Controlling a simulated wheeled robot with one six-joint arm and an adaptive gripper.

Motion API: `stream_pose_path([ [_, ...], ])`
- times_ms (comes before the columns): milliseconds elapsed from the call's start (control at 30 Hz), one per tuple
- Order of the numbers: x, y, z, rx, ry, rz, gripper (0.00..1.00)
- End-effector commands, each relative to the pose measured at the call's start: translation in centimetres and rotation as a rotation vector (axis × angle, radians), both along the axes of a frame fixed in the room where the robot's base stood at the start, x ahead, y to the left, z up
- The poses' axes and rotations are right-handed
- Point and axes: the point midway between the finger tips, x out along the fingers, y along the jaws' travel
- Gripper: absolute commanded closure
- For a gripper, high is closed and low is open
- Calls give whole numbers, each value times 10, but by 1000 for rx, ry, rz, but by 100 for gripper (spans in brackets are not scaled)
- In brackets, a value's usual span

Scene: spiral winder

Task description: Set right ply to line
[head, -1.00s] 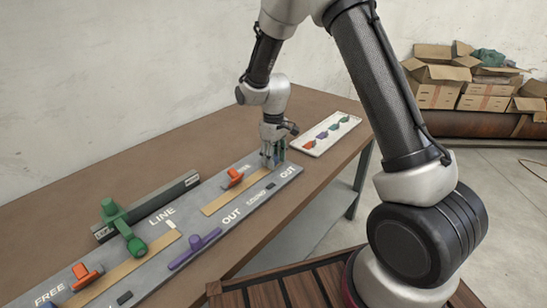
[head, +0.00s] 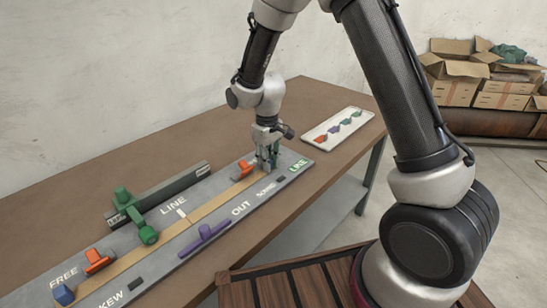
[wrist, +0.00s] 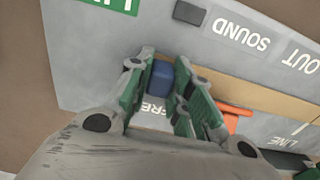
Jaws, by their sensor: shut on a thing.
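My gripper (head: 267,168) is down at the right end of the grey bench plate. In the wrist view my gripper (wrist: 164,76) has its green-padded fingers on both sides of a blue knob (wrist: 161,82), shut on it. The knob is hidden in the head view. The right tan ply (head: 217,190) runs left from the gripper and appears to meet the left ply (head: 130,246) near the white mark (head: 181,212), forming one straight strip. The sign at the plate's right end (head: 299,165) is green and reads LINE.
Orange levers (head: 246,169) (head: 97,262) stand at the strip's back edge. A green lever (head: 138,220) reaches from the dark bar (head: 188,182). A purple lever (head: 205,233) lies in front. A white tray (head: 338,126) with small coloured pieces sits at right.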

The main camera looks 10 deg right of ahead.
Motion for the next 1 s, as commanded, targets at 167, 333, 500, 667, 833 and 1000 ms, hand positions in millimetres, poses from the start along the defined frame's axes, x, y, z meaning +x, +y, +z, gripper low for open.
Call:
stream_pose_path([
  [167,-2,3,0,3,2,-1,100],
  [333,-1,3,0,2,2,-1,57],
  [500,-1,2,0,2,2,-1,57],
  [667,-1,2,3,2,1,-1,57],
  [833,0,2,29,4,-2,-1,57],
  [1000,0,3,68,3,-1,0,57],
])
